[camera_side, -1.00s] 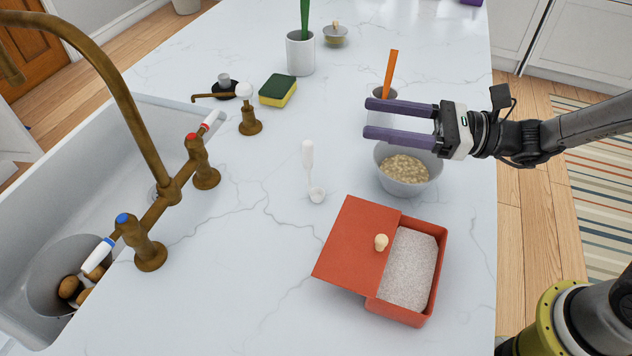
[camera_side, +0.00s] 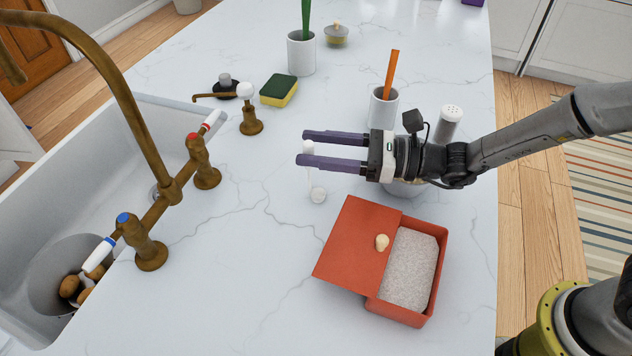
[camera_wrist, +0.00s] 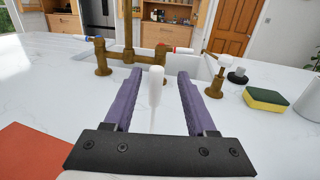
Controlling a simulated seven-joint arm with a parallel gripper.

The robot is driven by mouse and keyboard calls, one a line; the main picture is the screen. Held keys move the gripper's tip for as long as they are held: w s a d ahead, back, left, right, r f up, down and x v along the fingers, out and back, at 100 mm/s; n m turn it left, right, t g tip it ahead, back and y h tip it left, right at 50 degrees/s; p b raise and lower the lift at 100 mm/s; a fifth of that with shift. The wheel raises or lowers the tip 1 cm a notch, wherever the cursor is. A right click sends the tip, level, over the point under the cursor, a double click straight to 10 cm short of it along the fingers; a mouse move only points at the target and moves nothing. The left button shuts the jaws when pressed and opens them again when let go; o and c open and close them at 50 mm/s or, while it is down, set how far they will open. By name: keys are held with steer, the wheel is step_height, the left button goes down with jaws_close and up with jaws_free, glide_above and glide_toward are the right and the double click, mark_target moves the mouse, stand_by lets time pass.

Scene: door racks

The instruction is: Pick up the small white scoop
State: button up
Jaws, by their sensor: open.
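The small white scoop (camera_side: 318,195) is on the white counter, its bowl toward the near side in the side view. Its handle shows between my finger tips there, partly hidden by the fingers. In the wrist view the white scoop handle (camera_wrist: 156,86) stands out between my two purple fingers, with clear gaps on both sides. My gripper (camera_side: 304,148) is open, its fingers on either side of the handle and not seen touching it. It also shows in the wrist view (camera_wrist: 157,85).
An orange-red box (camera_side: 350,245) with its lid slid aside holds pale grains, near the scoop. A bowl (camera_side: 405,188) is mostly hidden under my gripper. A sponge (camera_side: 279,91), a white cup (camera_side: 383,107), a shaker (camera_side: 448,124) and a brass faucet (camera_side: 170,190) stand around.

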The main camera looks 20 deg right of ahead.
steer(key=x, duration=0.4)
steer(key=shift+a+f, duration=0.15)
steer(key=shift+a, duration=0.15)
jaws_close()
